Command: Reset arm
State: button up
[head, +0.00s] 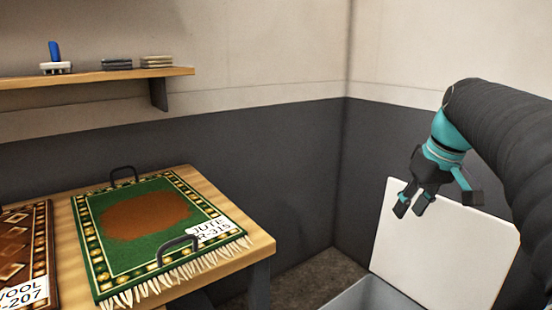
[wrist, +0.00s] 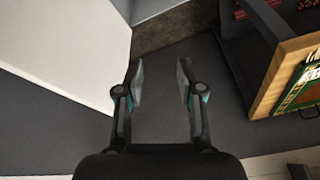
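My gripper (head: 413,207) hangs at the end of my arm on the right side of the head view, in front of the grey wall and a white panel. In the wrist view my gripper (wrist: 161,80) has its two fingers apart with nothing between them. It touches nothing that I can see.
A wooden table (head: 258,243) at the left holds a green rug (head: 109,246) with a brown patch and a brown rug (head: 35,235). A white panel (head: 440,245) stands upright behind a grey bin (head: 368,297) at lower right. A shelf (head: 90,81) is on the wall.

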jog(key=s+a+f+m+t, duration=0.1)
jog(key=s+a+f, duration=0.4)
jog(key=s+f, duration=0.2)
jog(key=s+a+f+m+t+h, duration=0.1)
jog(key=s+a+f, duration=0.5)
jog(key=s, duration=0.6)
notch_tip(320, 180, down, 2)
jog(key=shift+m+h, duration=0.3)
